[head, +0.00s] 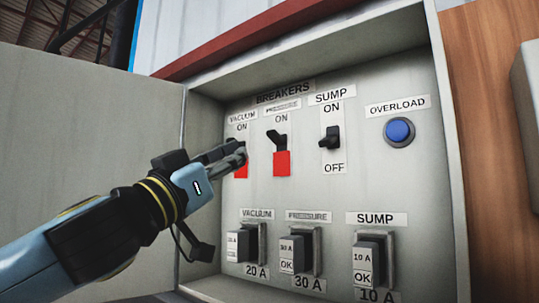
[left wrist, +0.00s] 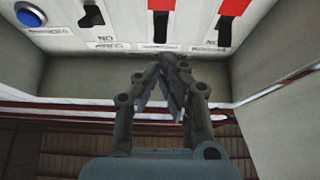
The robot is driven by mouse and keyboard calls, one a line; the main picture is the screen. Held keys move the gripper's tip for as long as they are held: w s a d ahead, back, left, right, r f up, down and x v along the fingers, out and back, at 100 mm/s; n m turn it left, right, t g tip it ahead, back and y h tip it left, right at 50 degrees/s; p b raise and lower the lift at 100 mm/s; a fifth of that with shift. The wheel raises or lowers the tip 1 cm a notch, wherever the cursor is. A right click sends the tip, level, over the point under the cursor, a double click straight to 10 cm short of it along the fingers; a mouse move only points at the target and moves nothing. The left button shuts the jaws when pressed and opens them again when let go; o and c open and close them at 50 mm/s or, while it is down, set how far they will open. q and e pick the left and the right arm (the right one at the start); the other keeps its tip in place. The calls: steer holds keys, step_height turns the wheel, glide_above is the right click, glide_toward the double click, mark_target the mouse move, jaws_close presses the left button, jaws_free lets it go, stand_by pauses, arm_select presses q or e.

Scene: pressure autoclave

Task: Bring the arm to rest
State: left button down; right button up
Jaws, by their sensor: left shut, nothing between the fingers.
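My left arm (head: 110,225) comes in from the left of the head view. Its gripper (head: 238,155) is shut and empty, in front of the vacuum breaker and partly hiding it. The shut fingers also show in the left wrist view (left wrist: 172,75), apart from the switches there. Red below the fingertips in the head view belongs to the vacuum breaker (head: 241,171). The middle breaker (head: 280,140) has its black lever up towards ON, with red below. The sump breaker (head: 330,138) has a black lever between ON and OFF labels. My right gripper is not in view.
The open breaker box (head: 310,200) has its door (head: 90,130) swung out to the left. A blue overload button (head: 399,131) is at its upper right. Fuse blocks for vacuum (head: 241,243), pressure (head: 294,251) and sump (head: 371,260) sit below. A wooden panel (head: 490,120) is at the right.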

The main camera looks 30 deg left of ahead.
arm_select(q)
steer(key=shift+a+f, duration=0.1)
steer(key=s+a+f+n+g+y, duration=0.25)
steer(key=f+g, duration=0.35)
steer(key=f, duration=0.9)
steer(key=s+a+f+n+g+y, duration=0.15)
steer(key=s+f+g+y, duration=0.35)
steer(key=f, duration=1)
steer(key=s+d+f+m+g+h, duration=0.2)
steer(key=s+d+f+g, duration=0.25)
steer(key=s+f, duration=0.25)
steer(key=s+d+f+m+g+h, duration=0.2)
steer(key=s+d+f+g+h, duration=0.1)
steer(key=s+f+g, duration=0.4)
step_height(320, 180, down, 35)
steer(key=s+a+b, duration=0.2)
steer(key=s+b, duration=0.1)
steer(key=b, duration=0.3)
steer(key=s+a+f+b, duration=0.1)
steer(key=s+f+b, duration=0.2)
steer(key=s+f, duration=1.4)
steer(key=shift+f, duration=0.4)
